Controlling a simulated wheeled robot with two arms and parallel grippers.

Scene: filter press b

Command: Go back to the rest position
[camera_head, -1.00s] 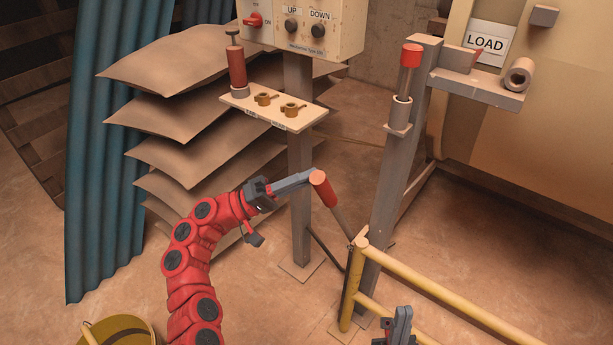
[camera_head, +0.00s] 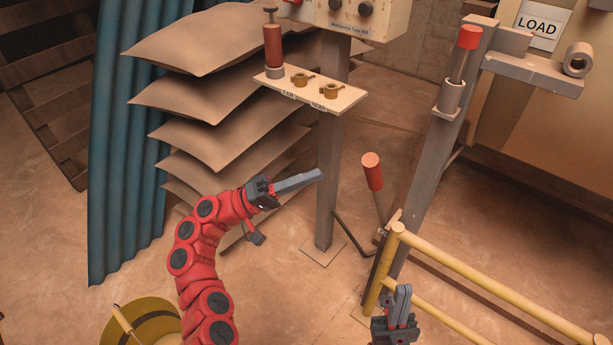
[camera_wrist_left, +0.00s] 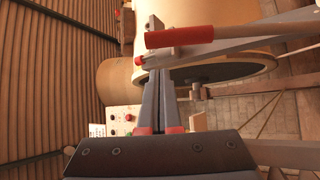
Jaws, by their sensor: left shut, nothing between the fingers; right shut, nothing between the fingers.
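My left gripper (camera_head: 318,174) is shut and empty, at the end of the red arm that comes in from the left in the head view. Its closed fingers (camera_wrist_left: 158,75) also show in the left wrist view. A lever with a red handle (camera_head: 372,171) stands to the right of the left fingertips, with a visible gap between them in the head view. My right gripper (camera_head: 404,292) is shut and empty near the bottom, in front of the yellow railing. The rest of the right arm is out of view.
The yellow railing (camera_head: 480,297) runs to the lower right. A post with a small shelf (camera_head: 340,101) stands behind the left gripper. Stacked sacks (camera_head: 205,40) are at the left. A yellow bucket-like object (camera_head: 165,322) is at the lower left. A LOAD sign (camera_head: 537,27) hangs at the right.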

